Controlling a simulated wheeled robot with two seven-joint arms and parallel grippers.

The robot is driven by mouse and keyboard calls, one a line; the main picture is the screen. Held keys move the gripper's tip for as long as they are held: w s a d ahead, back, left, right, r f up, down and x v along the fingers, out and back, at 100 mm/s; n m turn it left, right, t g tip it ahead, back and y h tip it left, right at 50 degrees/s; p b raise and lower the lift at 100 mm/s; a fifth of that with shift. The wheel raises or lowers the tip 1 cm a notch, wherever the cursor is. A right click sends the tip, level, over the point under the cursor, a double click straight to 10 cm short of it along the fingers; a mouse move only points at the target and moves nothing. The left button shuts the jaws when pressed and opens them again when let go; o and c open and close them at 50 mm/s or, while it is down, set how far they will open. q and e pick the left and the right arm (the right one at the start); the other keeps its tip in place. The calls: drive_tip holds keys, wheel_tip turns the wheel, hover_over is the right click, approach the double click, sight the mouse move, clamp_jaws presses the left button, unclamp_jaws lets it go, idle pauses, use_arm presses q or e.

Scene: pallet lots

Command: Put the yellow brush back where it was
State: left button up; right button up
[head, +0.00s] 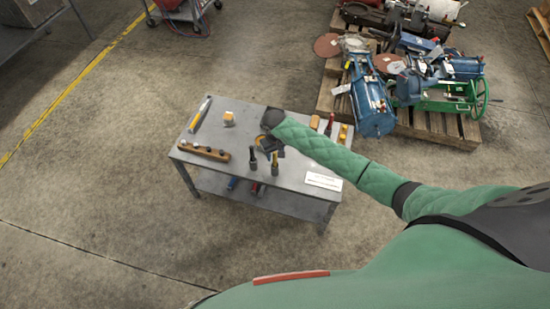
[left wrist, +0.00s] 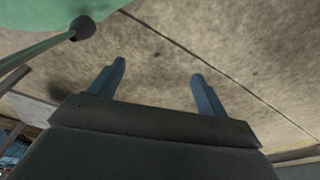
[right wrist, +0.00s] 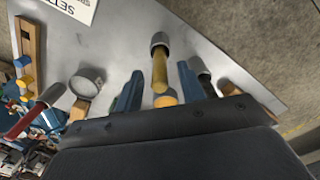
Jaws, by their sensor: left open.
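The yellow brush (right wrist: 160,72) is most likely the yellow-handled thing with a grey end in the right wrist view. It lies between the fingers of my right gripper (right wrist: 160,68), which are part way apart. Narrow gaps seem to show beside the handle, so I cannot tell if they grip it. In the head view my right gripper (head: 273,148) is low over the workbench (head: 240,176), just above an upright dark-and-yellow thing (head: 275,164). My left gripper (left wrist: 158,85) is open and empty over bare floor in the left wrist view.
A similar upright thing (head: 253,161) stands close left. A wooden rack (head: 205,152), a yellow-orange block (head: 229,118), a long tool (head: 200,114), a red-topped thing (head: 329,125) and a white sign (head: 323,181) share the bench. A loaded pallet (head: 425,126) is behind.

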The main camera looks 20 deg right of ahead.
use_arm(q)
drive_tip(key=r, duration=0.1)
drive_tip(key=w+d+r+b, duration=0.1)
drive_tip(key=w+r, duration=0.1)
drive_tip(key=r, duration=0.1)
drive_tip(key=shift+d+b, duration=0.3)
drive_tip(key=shift+b, duration=0.1)
use_arm(e)
wheel_tip(320, 180, up, 9)
drive_tip(key=shift+f, duration=0.1)
drive_tip(key=s+a+f+t+y, duration=0.35)
drive_tip(key=s+a, duration=0.25)
drive_tip(key=a, duration=0.2)
drive_tip(key=s+d+f+h, duration=0.1)
drive_tip(key=s+d+f, duration=0.1)
drive_tip(key=s+f, duration=0.7)
drive_tip(key=s+d+f+h, duration=0.15)
drive_tip(key=s+f, duration=0.45)
drive_tip(key=f, duration=0.8)
drive_tip(key=s+d+f+g, duration=0.1)
drive_tip(key=s+d+f, duration=0.1)
drive_tip(key=s+f, duration=0.5)
drive_tip(key=s+d+f, duration=0.2)
drive_tip(key=s+f, duration=0.6)
drive_tip(key=s, duration=0.4)
drive_tip(key=shift+s+d+g+h, duration=0.2)
drive_tip(key=shift+s+g+h, duration=0.1)
drive_tip(key=shift+s+g, duration=0.05)
use_arm(q)
drive_tip(key=shift+f, duration=0.1)
